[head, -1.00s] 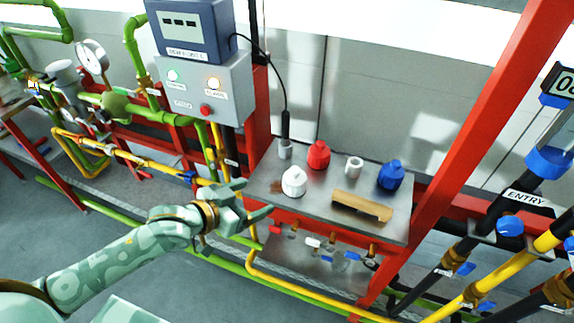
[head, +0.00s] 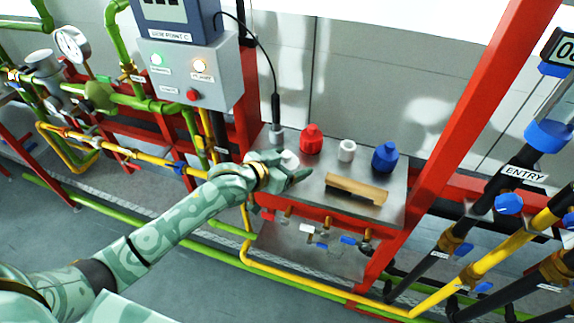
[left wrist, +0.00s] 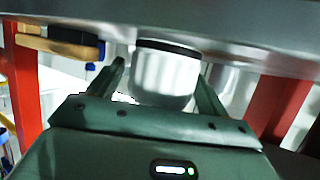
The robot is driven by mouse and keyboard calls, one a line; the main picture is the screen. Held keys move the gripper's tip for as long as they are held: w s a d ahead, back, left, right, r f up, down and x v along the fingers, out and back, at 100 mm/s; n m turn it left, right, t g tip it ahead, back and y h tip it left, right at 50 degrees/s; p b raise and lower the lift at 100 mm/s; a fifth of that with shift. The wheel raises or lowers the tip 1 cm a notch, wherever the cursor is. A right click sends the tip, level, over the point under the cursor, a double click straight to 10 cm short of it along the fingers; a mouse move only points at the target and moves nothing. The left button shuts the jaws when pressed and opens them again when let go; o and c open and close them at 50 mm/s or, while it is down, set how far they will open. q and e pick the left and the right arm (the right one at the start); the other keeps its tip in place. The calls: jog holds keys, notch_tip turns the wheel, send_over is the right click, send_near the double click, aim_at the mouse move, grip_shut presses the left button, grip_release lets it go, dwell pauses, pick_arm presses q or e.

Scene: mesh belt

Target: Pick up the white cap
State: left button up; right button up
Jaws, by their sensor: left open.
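The white cap (head: 290,158) stands on the metal shelf (head: 323,168), mostly hidden behind my left gripper in the head view. My left gripper (head: 291,168) is at the shelf's left front part and is open. In the left wrist view, which shows the shelf at the top, the white cap (left wrist: 163,76) lies between the two spread fingers, with a gap visible on each side. The left gripper also shows there (left wrist: 160,88). My right gripper is not in view.
A black probe (head: 276,107) stands behind the white cap. A red post (head: 480,115) rises at the right.

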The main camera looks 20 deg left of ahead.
pick_arm(q)
jog(key=shift+x, duration=0.75)
jog(key=shift+s+a, duration=0.1)
jog(key=c, duration=1)
jog(key=shift+r, duration=0.1)
jog(key=shift+c, duration=0.2)
